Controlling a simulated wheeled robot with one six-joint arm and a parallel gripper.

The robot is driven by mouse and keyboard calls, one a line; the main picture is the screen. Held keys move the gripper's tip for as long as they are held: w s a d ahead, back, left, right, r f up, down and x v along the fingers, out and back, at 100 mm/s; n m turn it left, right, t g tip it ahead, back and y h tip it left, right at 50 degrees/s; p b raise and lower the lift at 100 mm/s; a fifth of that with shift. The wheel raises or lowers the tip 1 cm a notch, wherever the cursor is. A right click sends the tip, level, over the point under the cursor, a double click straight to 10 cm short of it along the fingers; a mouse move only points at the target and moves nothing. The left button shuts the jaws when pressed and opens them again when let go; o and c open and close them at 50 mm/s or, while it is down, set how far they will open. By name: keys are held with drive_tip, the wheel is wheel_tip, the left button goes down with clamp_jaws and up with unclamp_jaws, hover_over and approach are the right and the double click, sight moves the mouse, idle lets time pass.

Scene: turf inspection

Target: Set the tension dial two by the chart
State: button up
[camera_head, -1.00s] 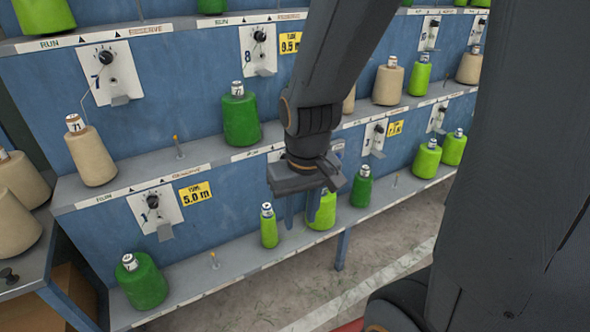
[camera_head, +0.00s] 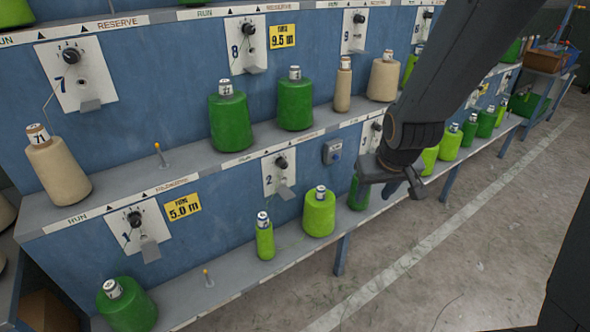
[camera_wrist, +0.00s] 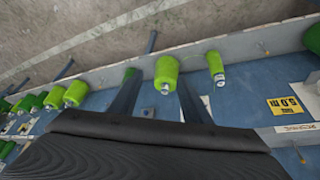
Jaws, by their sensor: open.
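Dial two (camera_head: 281,162) is a black knob on a white plate marked 2 (camera_head: 270,188), on the lower blue panel in the head view. Its pointer setting is too small to read. My gripper (camera_head: 395,188) is to the right of the dial in the picture, apart from it, with its fingers partly hidden by the wrist. In the wrist view my gripper (camera_wrist: 158,78) has its two fingers spread, with nothing held between them. A light-green cone (camera_wrist: 166,70) shows beyond the fingers. Dial two is not clear in the wrist view. I cannot make out a chart.
Light-green cones (camera_head: 319,213) stand on the lower shelf below dial two. A small grey-blue box (camera_head: 333,152) is right of it. Dial one (camera_head: 135,219), with a yellow 5.0 m sign (camera_head: 182,207), is to the left. Open floor (camera_head: 440,260) lies in front of the rack.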

drive_tip(key=w+a+f+n+t+y+b, duration=0.1)
drive_tip(key=w+a+f+t+b, duration=0.15)
drive_tip(key=w, duration=0.35)
drive_tip(key=w+a+f+n+t+b, duration=0.1)
drive_tip(key=w+f, duration=0.3)
drive_tip(key=w, duration=0.2)
drive_tip(key=n+t+y+b, duration=0.4)
drive_tip(key=t+y+b, duration=0.3)
drive_tip(key=y+b, duration=0.15)
approach(285, 167)
drive_tip(key=x, duration=0.4)
drive_tip(key=shift+y, duration=0.25)
drive_tip(key=shift+p+x, duration=0.3)
drive_tip(key=shift+x, duration=2.95)
drive_tip(key=c, duration=1.1)
drive_tip(key=shift+o, duration=0.3)
